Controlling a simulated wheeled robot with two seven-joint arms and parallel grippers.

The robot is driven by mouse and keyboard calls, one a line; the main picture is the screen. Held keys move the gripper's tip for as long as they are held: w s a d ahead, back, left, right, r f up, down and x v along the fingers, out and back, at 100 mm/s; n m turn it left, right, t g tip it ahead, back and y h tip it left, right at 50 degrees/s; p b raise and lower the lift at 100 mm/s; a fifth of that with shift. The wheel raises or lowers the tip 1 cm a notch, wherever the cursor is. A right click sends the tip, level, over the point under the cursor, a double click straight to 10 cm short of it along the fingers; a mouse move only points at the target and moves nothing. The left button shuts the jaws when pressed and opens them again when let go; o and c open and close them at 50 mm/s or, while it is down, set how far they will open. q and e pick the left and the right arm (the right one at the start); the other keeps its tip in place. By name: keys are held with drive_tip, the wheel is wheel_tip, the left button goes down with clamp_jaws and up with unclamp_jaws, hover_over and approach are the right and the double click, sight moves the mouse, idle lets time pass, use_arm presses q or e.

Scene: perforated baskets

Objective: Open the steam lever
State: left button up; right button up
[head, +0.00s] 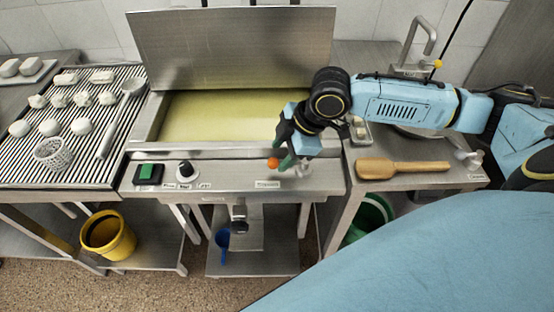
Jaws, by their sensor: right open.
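The steam lever appears to be the small handle with an orange knob (273,163) on the front ledge of the steel vat (220,178). A small label (268,184) sits just below it, too small to read surely. The gripper hides part of the lever. My left gripper is not in view.
The vat holds yellowish liquid (235,115), its lid (230,50) raised. A green switch (147,173) and a black knob (186,169) sit left on the ledge. A ribbed drain table (75,175) holds white pieces and a basket (52,153). A wooden paddle (400,168) lies right.

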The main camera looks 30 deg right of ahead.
sight(276, 160)
drive_tip(key=shift+x, duration=1.65)
clamp_jaws()
